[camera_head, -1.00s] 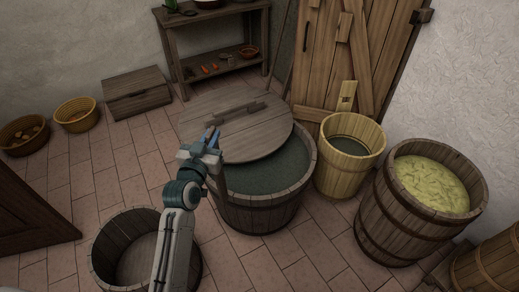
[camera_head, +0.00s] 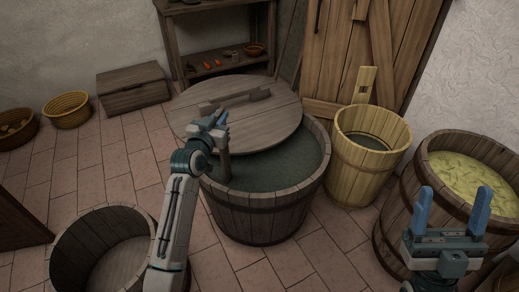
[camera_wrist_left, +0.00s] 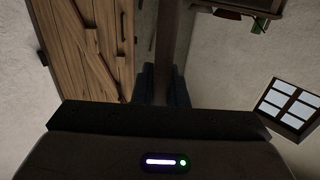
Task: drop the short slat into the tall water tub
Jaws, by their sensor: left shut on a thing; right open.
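My left gripper (camera_head: 222,122) is shut on a short brown wooden slat (camera_head: 225,166). The slat hangs down at the left side of the wide dark tub (camera_head: 262,215), in front of its greenish water. The slat also shows upright between the fingers in the left wrist view (camera_wrist_left: 165,50). A round plank lid (camera_head: 240,118) covers the back left part of that tub. A pale, narrower wooden tub (camera_head: 350,178) with water and one raised stave stands to its right. My right gripper (camera_head: 453,212) is open and empty, in front of the barrel at the right.
A dark barrel (camera_head: 395,218) of yellowish stuff stands at the right. An empty low tub (camera_head: 75,250) is at the front left. A wooden chest (camera_head: 133,92), baskets (camera_head: 67,112) and a shelf (camera_head: 217,50) line the back. The tiled floor at the left is clear.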

